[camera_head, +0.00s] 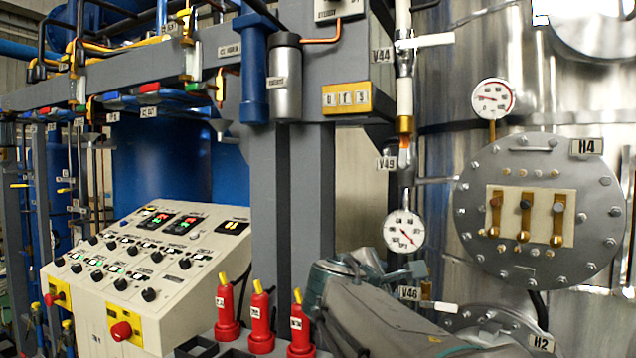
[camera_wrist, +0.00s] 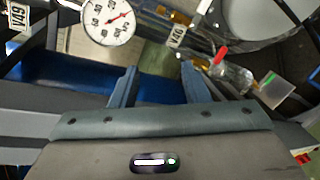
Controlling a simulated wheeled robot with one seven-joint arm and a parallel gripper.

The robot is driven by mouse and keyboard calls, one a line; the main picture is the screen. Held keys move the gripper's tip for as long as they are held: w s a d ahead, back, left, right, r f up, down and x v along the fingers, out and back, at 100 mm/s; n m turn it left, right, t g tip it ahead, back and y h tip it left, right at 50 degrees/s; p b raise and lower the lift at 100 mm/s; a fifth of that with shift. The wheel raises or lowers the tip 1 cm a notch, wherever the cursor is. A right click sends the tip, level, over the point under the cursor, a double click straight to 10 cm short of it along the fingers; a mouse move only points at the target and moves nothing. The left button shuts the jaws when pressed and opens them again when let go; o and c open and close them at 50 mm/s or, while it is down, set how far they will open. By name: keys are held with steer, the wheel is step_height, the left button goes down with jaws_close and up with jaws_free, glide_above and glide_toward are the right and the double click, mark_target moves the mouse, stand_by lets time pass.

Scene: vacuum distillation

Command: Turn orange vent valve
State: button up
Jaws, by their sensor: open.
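In the head view, an orange-coloured fitting (camera_head: 404,156) sits on the vertical pipe beside the V49 tag, above a round gauge. I cannot tell for sure whether it is the orange vent valve. My gripper (camera_wrist: 157,86) is open in the wrist view, with nothing between its two fingers.
A control panel (camera_head: 150,262) stands at the left. Several red bottle-like parts with yellow tips (camera_head: 261,318) stand near my arm. A grey column (camera_head: 282,190) rises behind them. A steel vessel with a bolted round plate (camera_head: 540,210) fills the right. A white lever (camera_head: 428,41) sticks out by V44.

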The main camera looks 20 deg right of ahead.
step_height(320, 180, up, 11)
steer(key=w+d+n+t+h+p, duration=0.1)
steer(key=w+d+n+t+h, duration=0.1)
steer(key=d+n+h, duration=0.15)
steer(key=n+t+h+p, duration=0.2)
steer(key=n+t, duration=0.1)
steer(key=n, duration=0.5)
glide_toward(406, 127)
steer(key=shift+m, duration=0.25)
steer(key=p+x, duration=0.4)
steer(key=x, duration=0.5)
steer(key=shift+r+p, duration=0.15)
steer(key=shift+p, duration=0.25)
steer(key=shift+x, duration=0.75)
jaws_close()
